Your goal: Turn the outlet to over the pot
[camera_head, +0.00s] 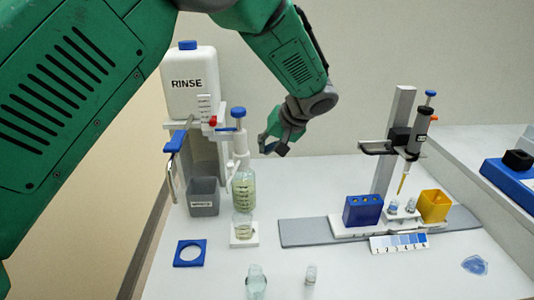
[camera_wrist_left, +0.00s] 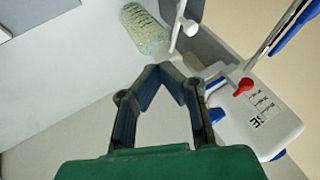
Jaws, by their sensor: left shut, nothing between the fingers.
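My left gripper (camera_head: 273,147) is shut and empty, in the air right of the dispenser. In the left wrist view its fingertips (camera_wrist_left: 161,72) meet. The white dispenser head (camera_head: 239,143) with a blue top knob sits on a clear bottle (camera_head: 243,190). My right gripper is not in view.
A white RINSE tank (camera_head: 188,82) with a red knob (camera_head: 213,121) stands behind the pot. A blue-handled metal piece (camera_head: 173,160) hangs at its left. A pipette stand (camera_head: 393,135) with racks is at right.

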